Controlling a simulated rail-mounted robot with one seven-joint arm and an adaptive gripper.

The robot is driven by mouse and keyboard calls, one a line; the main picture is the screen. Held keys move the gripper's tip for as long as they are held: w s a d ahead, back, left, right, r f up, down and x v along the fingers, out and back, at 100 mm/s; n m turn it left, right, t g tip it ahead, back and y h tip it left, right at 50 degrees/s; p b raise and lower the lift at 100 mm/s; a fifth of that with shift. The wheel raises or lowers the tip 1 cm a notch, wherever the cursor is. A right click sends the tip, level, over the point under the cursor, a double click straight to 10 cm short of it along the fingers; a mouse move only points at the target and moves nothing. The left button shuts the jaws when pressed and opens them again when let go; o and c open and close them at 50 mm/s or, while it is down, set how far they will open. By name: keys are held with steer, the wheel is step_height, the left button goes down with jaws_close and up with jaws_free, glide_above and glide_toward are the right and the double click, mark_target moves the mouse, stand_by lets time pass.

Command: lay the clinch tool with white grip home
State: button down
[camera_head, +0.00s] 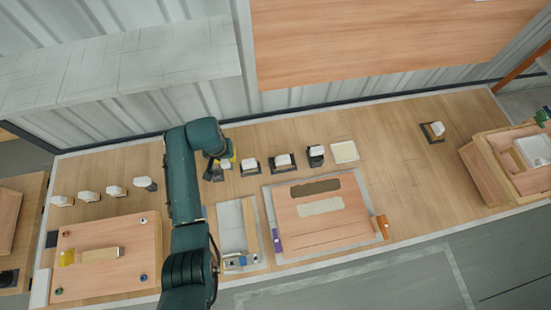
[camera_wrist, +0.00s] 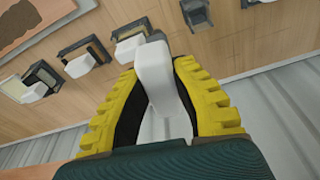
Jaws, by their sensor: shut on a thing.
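My gripper (camera_wrist: 160,95) has yellow ribbed fingers and is shut on a white grip (camera_wrist: 155,65), held between them above the wooden bench. The held tool's lower end is hidden in the wrist view. In the head view the white grip (camera_head: 225,164) shows beside my gripper (camera_head: 229,158), partly covered by my arm. A dark holder (camera_wrist: 197,14) stands empty to the right of the held grip in the wrist view. In the head view a dark holder (camera_head: 209,173) shows just left of the white grip.
White-topped tools (camera_head: 250,163), (camera_head: 283,160), (camera_head: 315,152) sit in dark holders to the right. Another (camera_head: 437,129) stands farther right. Several white pieces (camera_head: 113,191) line the left. A wooden board (camera_head: 320,230) and grey tray (camera_head: 230,215) lie in front. The corrugated wall is close behind.

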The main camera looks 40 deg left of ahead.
steer(key=s+a+n+b, duration=0.1)
steer(key=s+a, duration=0.2)
steer(key=a, duration=0.4)
steer(key=shift+s+f, duration=0.15)
steer(key=shift+s, duration=0.15)
steer(key=shift+d, duration=0.1)
steer(key=shift+f+b, duration=1.25)
steer(key=shift+f, duration=0.95)
steer(key=shift+f, duration=0.2)
steer(key=shift+f+b, duration=0.8)
steer(key=shift+f, duration=0.75)
steer(key=shift+f+b, duration=0.7)
steer(key=shift+f, duration=0.2)
steer(key=shift+f+b, duration=0.4)
steer(key=shift+f, duration=0.15)
